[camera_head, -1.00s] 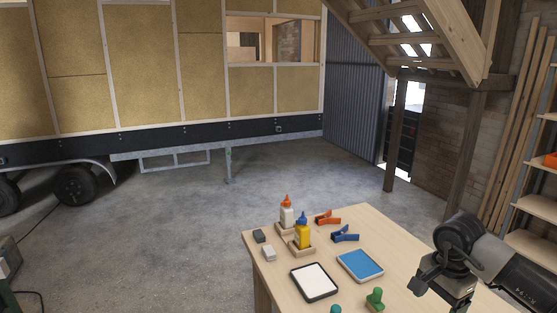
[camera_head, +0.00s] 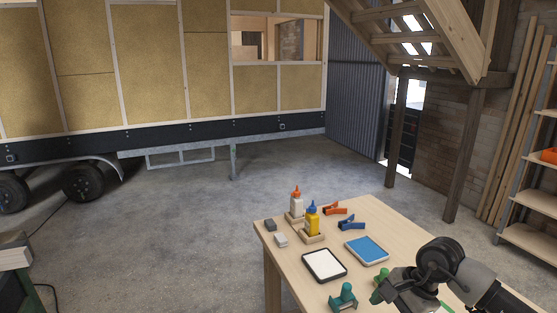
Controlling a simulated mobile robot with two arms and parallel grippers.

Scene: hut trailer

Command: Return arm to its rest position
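My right arm comes in from the lower right, and its dark wrist and gripper (camera_head: 402,290) are over the near right part of the wooden table (camera_head: 285,262). The gripper hides part of a green stamp-like object (camera_head: 380,286) there. I cannot make out its fingers, so whether it is open or shut does not show. My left arm and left gripper are not in view.
The table holds a white-topped pad (camera_head: 324,265), a blue pad (camera_head: 367,250), a teal object (camera_head: 343,297), two bottles (camera_head: 312,220) on wooden stands, orange and blue clamps (camera_head: 351,223) and small grey blocks (camera_head: 281,240). Shelves (camera_head: 532,238) stand right.

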